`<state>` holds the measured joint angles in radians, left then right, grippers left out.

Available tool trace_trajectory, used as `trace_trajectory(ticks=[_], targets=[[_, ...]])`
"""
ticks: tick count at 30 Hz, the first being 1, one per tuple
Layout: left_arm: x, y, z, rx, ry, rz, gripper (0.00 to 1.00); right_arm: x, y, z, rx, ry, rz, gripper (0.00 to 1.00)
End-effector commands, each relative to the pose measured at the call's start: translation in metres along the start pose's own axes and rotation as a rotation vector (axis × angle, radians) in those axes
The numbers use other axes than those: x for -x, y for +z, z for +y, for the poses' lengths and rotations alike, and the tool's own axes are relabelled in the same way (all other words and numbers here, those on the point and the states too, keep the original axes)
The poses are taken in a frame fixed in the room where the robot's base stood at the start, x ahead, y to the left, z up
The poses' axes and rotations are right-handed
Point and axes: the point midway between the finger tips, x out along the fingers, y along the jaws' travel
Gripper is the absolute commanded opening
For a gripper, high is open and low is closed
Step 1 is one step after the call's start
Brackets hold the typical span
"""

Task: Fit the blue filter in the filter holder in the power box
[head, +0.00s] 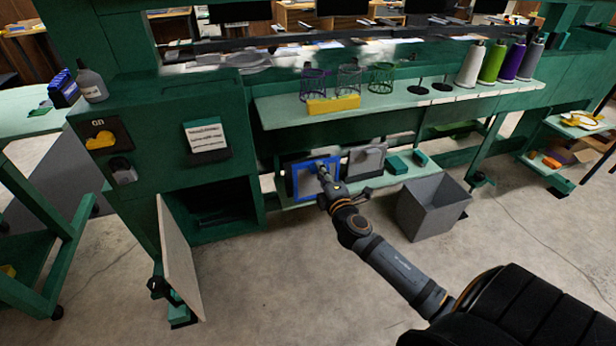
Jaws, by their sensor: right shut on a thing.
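The blue filter (304,193), a square blue frame with a dark inside, stands upright at the left end of the low shelf. My right gripper (322,170) reaches it from the front and is shut on it, covering part of the frame. The green power box (160,165) stands to the left, its lower compartment open and dark inside. A dark shape (215,217), too unclear to tell if it is the filter holder, lies in there. Its pale door (178,262) hangs open toward the front. My left gripper is not in view.
Right of the filter on the low shelf stand a grey case (366,161) and small green boxes (398,165). A grey bin (432,207) is on the floor. The upper shelf (400,101) holds wire baskets, a yellow block and thread cones. Floor before the box is mostly clear.

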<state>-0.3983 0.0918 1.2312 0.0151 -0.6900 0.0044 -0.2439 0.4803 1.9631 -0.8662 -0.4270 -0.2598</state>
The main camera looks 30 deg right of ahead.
Motion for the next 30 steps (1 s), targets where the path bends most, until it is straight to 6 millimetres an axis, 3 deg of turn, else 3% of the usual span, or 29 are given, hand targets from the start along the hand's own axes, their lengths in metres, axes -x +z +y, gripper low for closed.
trace_trajectory(ticks=[19, 30], targets=[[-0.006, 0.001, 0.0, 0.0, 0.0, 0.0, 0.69, 0.076, 0.0, 0.0, 0.002, -0.002, 0.001, 0.0], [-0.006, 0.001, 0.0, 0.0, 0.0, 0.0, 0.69, 0.084, 0.0, 0.001, -0.001, 0.001, 0.0, 0.0]])
